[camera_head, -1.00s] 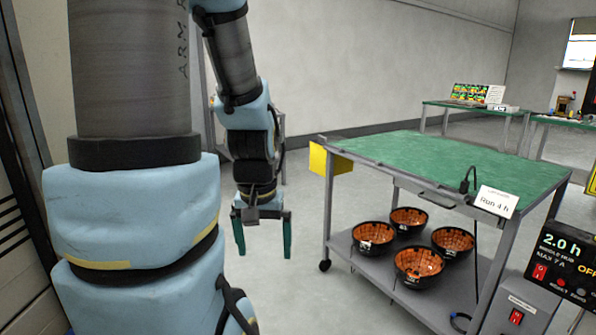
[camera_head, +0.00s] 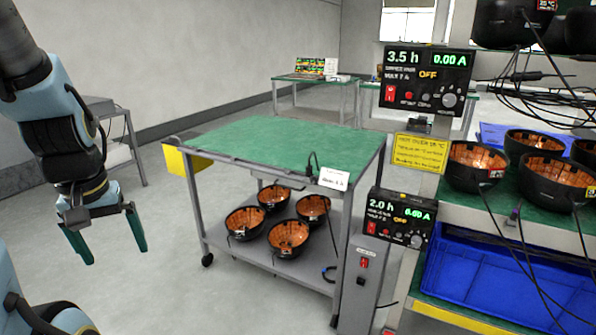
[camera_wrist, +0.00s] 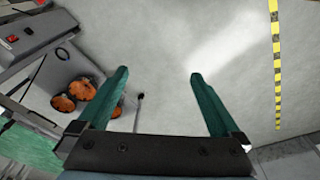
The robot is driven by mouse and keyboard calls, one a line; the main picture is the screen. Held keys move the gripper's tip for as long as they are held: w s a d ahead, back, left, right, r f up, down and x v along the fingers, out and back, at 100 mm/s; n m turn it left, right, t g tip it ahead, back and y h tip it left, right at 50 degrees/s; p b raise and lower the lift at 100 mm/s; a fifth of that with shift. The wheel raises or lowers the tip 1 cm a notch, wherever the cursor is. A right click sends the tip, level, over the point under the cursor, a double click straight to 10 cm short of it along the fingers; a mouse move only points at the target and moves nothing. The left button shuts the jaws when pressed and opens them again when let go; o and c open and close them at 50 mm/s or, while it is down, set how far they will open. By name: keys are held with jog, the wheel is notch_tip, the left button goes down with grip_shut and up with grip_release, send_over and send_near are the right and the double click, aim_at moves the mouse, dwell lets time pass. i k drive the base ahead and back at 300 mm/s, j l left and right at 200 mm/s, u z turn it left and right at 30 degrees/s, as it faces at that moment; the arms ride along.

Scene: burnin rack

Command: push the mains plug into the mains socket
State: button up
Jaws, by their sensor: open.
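A black plug (camera_head: 313,164) on a dark cable stands at the right end of the green-topped cart, beside a white card; I take it for the mains plug. Its cable hangs down past the cart's edge. A grey box (camera_head: 368,258) at the cart's right has a red switch and a small dark square (camera_head: 361,281), possibly the mains socket; too small to be sure. My gripper (camera_head: 115,256) hangs at the left, well apart from the cart, plug and box. In the wrist view its two green fingers are spread and empty (camera_wrist: 159,73), above bare floor.
The cart (camera_head: 265,138) carries several black-and-orange bowls on its lower shelf. A yellow box (camera_head: 186,162) sticks out at its left end. Power supplies (camera_head: 427,80), blue bins (camera_head: 505,285) and a bench with bowls crowd the right. Floor between gripper and cart is clear.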

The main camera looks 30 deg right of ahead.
aim_at(309, 168)
jog(key=i+l+z, duration=0.15)
jog(key=i+l, duration=0.15)
jog(key=i, duration=0.2)
jog(key=i+l+z, duration=0.15)
jog(key=i+l, duration=0.15)
jog(key=i, duration=0.15)
jog(key=i+l+z, duration=0.2)
jog(key=i, duration=0.3)
